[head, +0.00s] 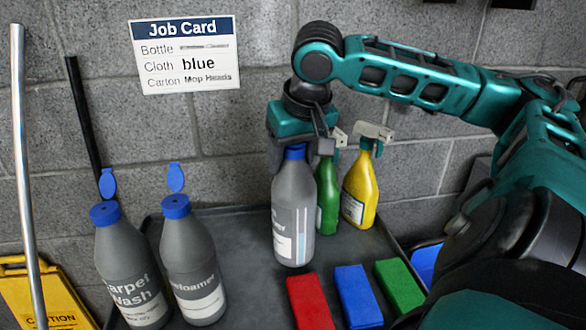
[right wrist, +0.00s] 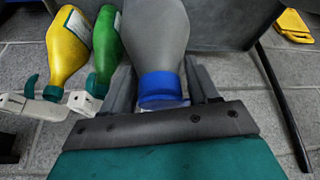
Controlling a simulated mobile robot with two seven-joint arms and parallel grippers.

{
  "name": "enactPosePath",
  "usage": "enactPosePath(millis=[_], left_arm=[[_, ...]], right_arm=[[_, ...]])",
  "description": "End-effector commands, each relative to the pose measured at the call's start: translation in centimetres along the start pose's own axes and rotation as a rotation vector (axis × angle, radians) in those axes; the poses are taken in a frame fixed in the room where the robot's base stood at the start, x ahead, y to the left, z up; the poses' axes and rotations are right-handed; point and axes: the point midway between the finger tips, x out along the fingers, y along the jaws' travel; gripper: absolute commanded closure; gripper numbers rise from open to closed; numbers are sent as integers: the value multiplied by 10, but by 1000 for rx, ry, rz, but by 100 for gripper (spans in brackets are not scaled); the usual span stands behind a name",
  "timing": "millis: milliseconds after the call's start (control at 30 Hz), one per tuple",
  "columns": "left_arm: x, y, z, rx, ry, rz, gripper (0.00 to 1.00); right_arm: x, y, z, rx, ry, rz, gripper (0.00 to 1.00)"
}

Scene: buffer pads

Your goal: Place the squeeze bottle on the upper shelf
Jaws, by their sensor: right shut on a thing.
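My right gripper (head: 300,148) is shut on the blue-capped neck of a grey squeeze bottle (head: 293,215). The bottle hangs or stands upright, its label partly turned away; I cannot tell whether its base touches the dark shelf surface (head: 245,285) under it. In the right wrist view the bottle (right wrist: 155,35) lies between the two fingers (right wrist: 163,88) with its blue cap near the palm. Two other grey bottles with blue flip caps, one reading "Carpet Wash" (head: 128,265) and one partly readable (head: 192,270), stand to the left. No second shelf level is clear in view. My left gripper is out of view.
A green spray bottle (head: 327,195) and a yellow one (head: 361,190) stand close behind the held bottle. Red (head: 309,302), blue (head: 357,297) and green (head: 399,286) blocks lie in front. A job card (head: 185,55) hangs on the wall. A yellow caution sign (head: 45,295) stands left.

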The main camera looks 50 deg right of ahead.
Motion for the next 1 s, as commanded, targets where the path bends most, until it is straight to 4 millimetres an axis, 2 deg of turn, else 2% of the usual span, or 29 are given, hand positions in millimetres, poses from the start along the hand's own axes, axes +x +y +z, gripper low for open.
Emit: enactPosePath(millis=[100,200,600,633,900,1000], left_arm=[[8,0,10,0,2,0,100],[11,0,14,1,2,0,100],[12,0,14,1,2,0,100],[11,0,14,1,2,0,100],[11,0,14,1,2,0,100],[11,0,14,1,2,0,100]], right_arm=[[19,1,8,1,1,4,100],[28,1,12,1,2,2,100],[31,0,13,1,2,0,100],[32,0,14,1,-1,0,38],[32,0,14,1,-2,0,14],[32,0,14,1,-2,0,14]])
